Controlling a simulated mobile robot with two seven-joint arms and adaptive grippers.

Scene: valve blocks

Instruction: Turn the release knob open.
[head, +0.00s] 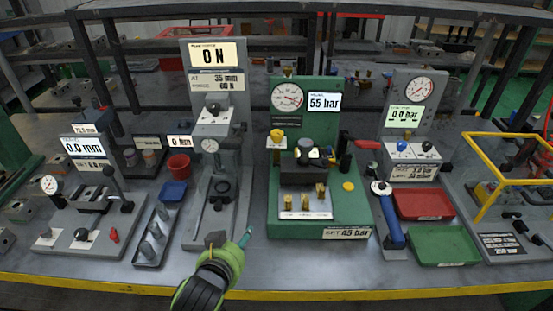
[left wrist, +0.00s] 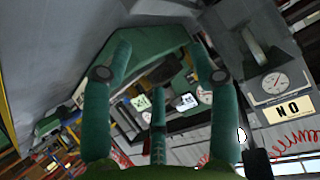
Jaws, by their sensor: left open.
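The green valve station (head: 320,120) stands at the centre, with a round gauge (head: 287,97) and a display reading 55 bar. A yellow knob (head: 277,135) stands on its left side, and a flat yellow round piece (head: 348,186) lies on its right. A dark valve block (head: 306,158) sits in the middle. I cannot tell which part is the release knob. My left gripper (head: 243,238) is in front of the station's left front corner, apart from it. In the left wrist view its green fingers (left wrist: 160,75) are spread and empty. My right gripper is not in view.
A grey force stand (head: 213,130) reading 0 N is left of the station. A blue-handled tool (head: 390,220), a red tray (head: 423,204) and a green tray (head: 444,245) lie to the right. A yellow frame (head: 490,160) stands at the far right. The yellow table edge (head: 330,292) runs along the front.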

